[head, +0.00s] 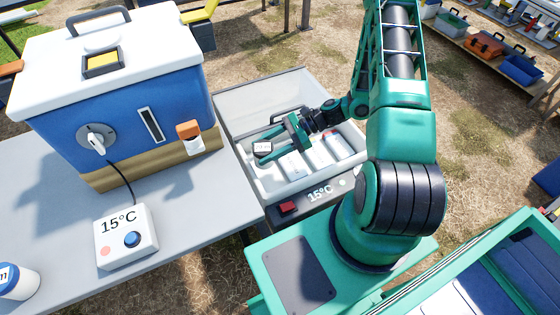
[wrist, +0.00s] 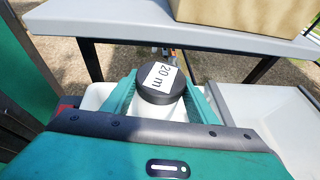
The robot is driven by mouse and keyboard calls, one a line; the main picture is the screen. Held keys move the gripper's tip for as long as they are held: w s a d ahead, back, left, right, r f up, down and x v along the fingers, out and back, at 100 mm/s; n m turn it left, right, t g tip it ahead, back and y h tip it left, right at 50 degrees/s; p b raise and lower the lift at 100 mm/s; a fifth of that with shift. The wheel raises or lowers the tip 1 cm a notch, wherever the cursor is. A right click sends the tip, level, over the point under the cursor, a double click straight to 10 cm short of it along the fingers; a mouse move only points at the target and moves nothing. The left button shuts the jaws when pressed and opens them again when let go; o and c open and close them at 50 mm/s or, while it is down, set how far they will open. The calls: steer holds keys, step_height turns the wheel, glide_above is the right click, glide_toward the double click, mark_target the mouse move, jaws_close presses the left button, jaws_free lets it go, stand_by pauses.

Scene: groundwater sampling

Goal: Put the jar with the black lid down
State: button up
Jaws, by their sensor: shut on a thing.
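The jar with the black lid (wrist: 160,83) stands between my gripper's fingers in the wrist view. A white label reading "20 m" lies on its lid, and its white body shows below. In the head view the jar's labelled lid (head: 262,148) shows at the left part of an open white box (head: 262,98). My gripper (head: 268,147) is shut on the jar, its green fingers on either side of it; they also show in the wrist view (wrist: 160,100). The jar's base is hidden, so I cannot tell whether it touches the box floor.
Several white items (head: 293,166) lie in the box to the right of the jar. A grey table (head: 190,235) with a blue cooler (head: 150,115) and a white 15°C unit (head: 126,236) stands close on the left.

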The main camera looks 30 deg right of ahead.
steer(key=shift+f, duration=3.7)
steer(key=shift+f, duration=0.6)
steer(key=o, duration=1.3)
steer(key=shift+r, duration=0.55)
steer(key=v, duration=1.2)
steer(key=shift+r, duration=0.1)
